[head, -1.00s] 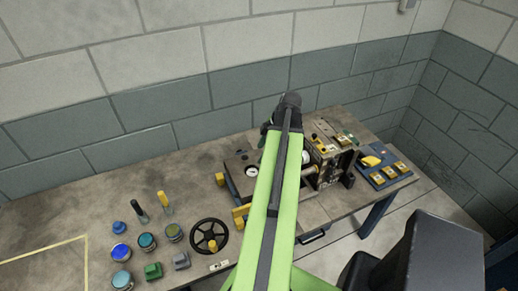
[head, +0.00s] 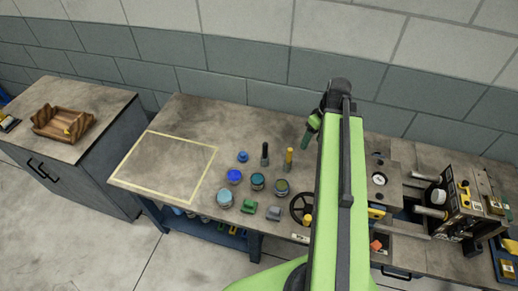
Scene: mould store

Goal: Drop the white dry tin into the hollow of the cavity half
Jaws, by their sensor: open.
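My gripper (head: 306,138) shows small and dark at the end of my green arm, which folds down over the back of the bench, right of the yellow upright handle. It is open, and I see nothing in it. A small white cylinder (head: 438,196) shows at the left side of the machine at the right; I cannot tell if it is the white dry tin. Several tins stand left of my arm, including a light blue one (head: 224,198) and a teal one (head: 257,182). I cannot make out the cavity half's hollow; my arm hides part of the bench.
The workbench (head: 190,112) has clear room at its back left and inside a yellow outline (head: 162,134). A black handwheel (head: 298,207) stands beside my arm. A wooden tray (head: 47,122) sits on the left cabinet. The machine (head: 465,203) crowds the right side.

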